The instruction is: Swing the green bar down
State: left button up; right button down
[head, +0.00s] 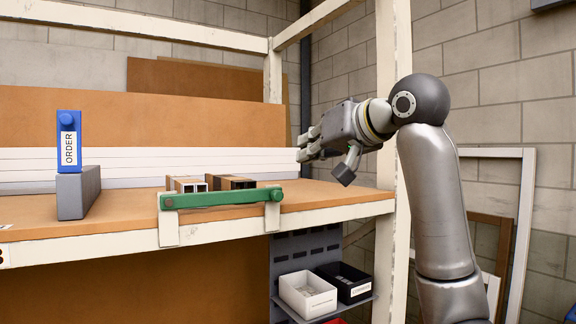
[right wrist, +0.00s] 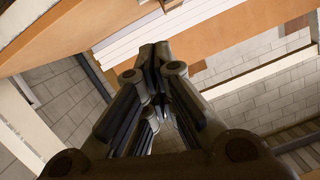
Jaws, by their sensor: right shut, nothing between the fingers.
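The green bar (head: 222,198) lies nearly level along the front edge of the workbench in the head view. Its ends sit at two cream brackets on that edge. My right gripper (head: 303,147) is above the bench, behind and to the right of the bar and apart from it. Its fingers point left and are shut with nothing between them. In the right wrist view the closed fingers (right wrist: 160,60) point toward the bench and the white boards. The green bar does not show in that view. My left gripper is in neither view.
Short dark and brown hollow pieces (head: 205,183) lie just behind the bar. A blue ORDER block (head: 69,140) stands on a grey block (head: 78,192) at the left. A white bin (head: 307,294) and a black bin (head: 346,283) are below the bench. A cream post (head: 393,200) stands beside my right arm.

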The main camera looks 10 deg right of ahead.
jog(key=w+a+f+p, duration=0.2)
jog(key=w+f+p, duration=0.2)
jog(key=f, duration=0.1)
jog(key=shift+w+a, duration=0.4)
jog(key=shift+f, duration=0.1)
jog(key=shift+s+f, duration=0.1)
